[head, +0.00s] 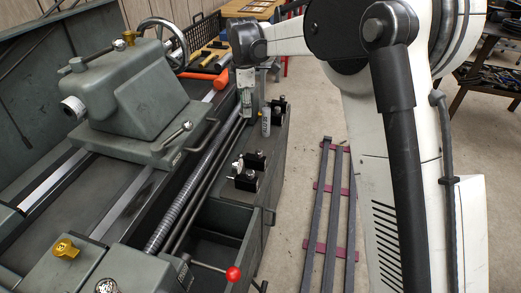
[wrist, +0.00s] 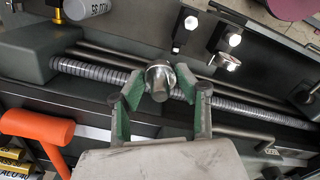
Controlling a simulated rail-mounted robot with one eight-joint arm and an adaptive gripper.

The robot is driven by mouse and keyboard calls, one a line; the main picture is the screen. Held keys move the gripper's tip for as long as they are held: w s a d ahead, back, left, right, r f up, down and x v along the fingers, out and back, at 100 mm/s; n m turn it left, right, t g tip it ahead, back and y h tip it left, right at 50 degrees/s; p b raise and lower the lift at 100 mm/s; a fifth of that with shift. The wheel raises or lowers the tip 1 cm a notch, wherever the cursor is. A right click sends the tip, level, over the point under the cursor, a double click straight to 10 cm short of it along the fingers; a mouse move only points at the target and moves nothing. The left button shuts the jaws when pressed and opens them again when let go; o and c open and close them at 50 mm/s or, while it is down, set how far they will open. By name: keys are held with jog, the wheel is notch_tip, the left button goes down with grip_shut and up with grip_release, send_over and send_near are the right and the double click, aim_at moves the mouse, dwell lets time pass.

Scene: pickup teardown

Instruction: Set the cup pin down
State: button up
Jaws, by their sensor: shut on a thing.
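The cup pin (wrist: 158,76) is a short, bright metal piece with a rounded end. It sits between the green fingertips of my gripper (wrist: 159,84) in the wrist view, and my gripper is shut on it. In the head view my gripper (head: 246,102) points down near the far end of the lathe's front side, above the long screw and rods. The cup pin is too small to make out there. In the wrist view the ribbed lead screw (wrist: 90,69) passes behind the pin. I cannot tell how high the pin is.
A grey labelled cylinder (head: 266,122) stands on the dark ledge, right of my gripper. Black brackets with bolts (head: 246,172) stand nearer on that ledge. A red-knobbed lever (head: 233,274) sticks out in front.

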aim_at(260, 143)
jog(key=w+d+f+n+b, duration=0.1)
jog(key=f, duration=0.5)
jog(key=w+d+f+n+b, duration=0.1)
jog(key=w+d+f+b, duration=0.1)
jog(key=f, duration=0.5)
jog(key=w+d+f+n+b, duration=0.1)
jog(key=f, duration=0.5)
jog(key=shift+w+d+f+n+b, duration=0.2)
jog(key=shift+w+f+n+b, duration=0.15)
jog(key=shift+f+n+b, duration=0.05)
jog(key=shift+f, duration=0.15)
jog(key=o, duration=1.3)
